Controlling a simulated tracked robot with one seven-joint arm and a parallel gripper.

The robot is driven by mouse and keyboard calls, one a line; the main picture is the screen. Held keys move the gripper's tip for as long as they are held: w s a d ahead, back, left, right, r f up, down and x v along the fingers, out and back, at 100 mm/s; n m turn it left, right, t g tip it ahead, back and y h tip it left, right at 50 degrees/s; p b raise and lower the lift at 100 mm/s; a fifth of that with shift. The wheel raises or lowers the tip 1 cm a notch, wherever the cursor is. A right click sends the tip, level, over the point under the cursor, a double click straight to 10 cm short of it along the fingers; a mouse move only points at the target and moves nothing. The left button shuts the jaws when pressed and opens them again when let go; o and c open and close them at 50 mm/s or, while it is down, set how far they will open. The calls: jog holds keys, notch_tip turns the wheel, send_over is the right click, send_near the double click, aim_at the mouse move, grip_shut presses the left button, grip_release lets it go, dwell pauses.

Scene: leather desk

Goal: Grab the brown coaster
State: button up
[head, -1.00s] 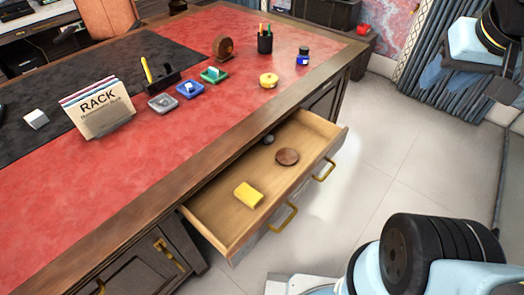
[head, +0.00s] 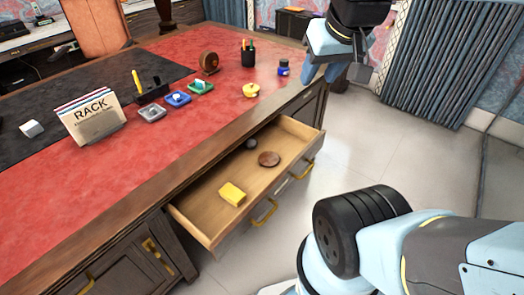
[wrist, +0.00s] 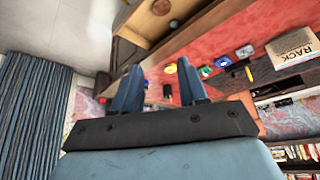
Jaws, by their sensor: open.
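The brown coaster (head: 269,159) is a round, dark wooden disc lying flat in the open desk drawer (head: 208,220). In the wrist view the coaster (wrist: 161,7) shows near the top edge. My gripper (head: 322,72) is above the far right end of the desk, well apart from the coaster. In the wrist view its two blue fingers (wrist: 158,88) are spread with nothing between them.
In the drawer, a yellow block (head: 232,194) lies in front of the coaster and a small dark round thing (head: 250,143) behind it. The red-topped desk (head: 150,180) holds a card rack (head: 92,119), pen cup (head: 248,54), yellow pot (head: 251,90) and blue bottle (head: 283,67). Right floor is clear.

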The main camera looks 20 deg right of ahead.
jog(key=shift+o, duration=1.6)
jog(key=shift+w, duration=0.25)
jog(key=o, duration=0.7)
jog(key=shift+g+y, duration=0.3)
jog(key=shift+g, duration=0.4)
jog(key=w+f, duration=0.1)
jog(key=w, duration=0.1)
jog(key=w+a+f, duration=0.1)
jog(key=w, duration=0.2)
jog(key=w+f, duration=0.1)
jog(key=w, duration=0.2)
jog(key=shift+w+a+f, duration=0.15)
jog(key=shift+w+f, duration=0.05)
jog(key=shift+f, duration=0.05)
jog(key=shift+o, duration=0.3)
jog(key=w+f+g, duration=0.1)
jog(key=w+f, duration=0.8)
jog(key=w, duration=0.1)
jog(key=shift+w+a+f+g, duration=0.15)
jog(key=shift+w+a+g, duration=0.1)
jog(key=shift+g, duration=0.15)
jog(key=g, duration=0.2)
send_over(269, 158)
notch_tip(269, 158, down, 23)
jog(key=shift+m, duration=0.4)
jog(key=shift+f, duration=7.15)
